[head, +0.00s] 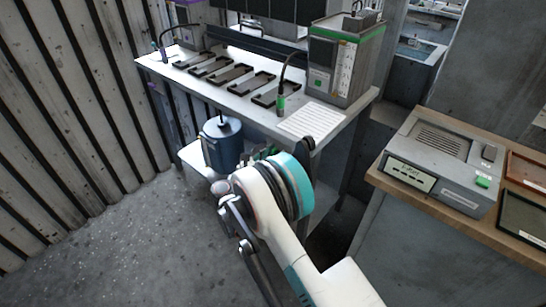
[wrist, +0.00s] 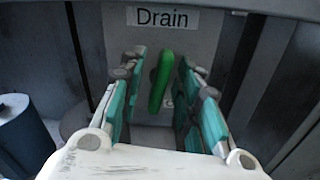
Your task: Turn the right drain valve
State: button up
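A green drain valve handle (wrist: 160,82) shows in the wrist view, on a grey panel under a white label reading "Drain" (wrist: 163,17). The handle stands near upright, tilted slightly. My gripper (wrist: 158,88) is open, with one teal-padded finger on each side of the handle and gaps visible between. I cannot tell how far the fingertips are from the panel. In the head view my arm reaches under the workbench and hides the valve and the gripper's fingers. No second drain valve is in view.
The white workbench (head: 247,112) stands above my arm, with black trays and a green-topped unit (head: 341,66) on it. A blue canister (head: 222,146) stands left of my arm. A wooden-topped counter with a grey device (head: 441,160) is at right. Floor at lower left is clear.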

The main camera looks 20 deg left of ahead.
grip_shut()
jog(key=shift+m, duration=0.3)
jog(key=m, duration=0.3)
jog(key=shift+m, duration=0.3)
jog(key=m, duration=0.3)
jog(key=shift+m, duration=0.3)
jog(key=m, duration=0.4)
jog(key=shift+d+f, duration=0.1)
jog(key=shift+m, duration=2)
jog(key=shift+f, duration=0.1)
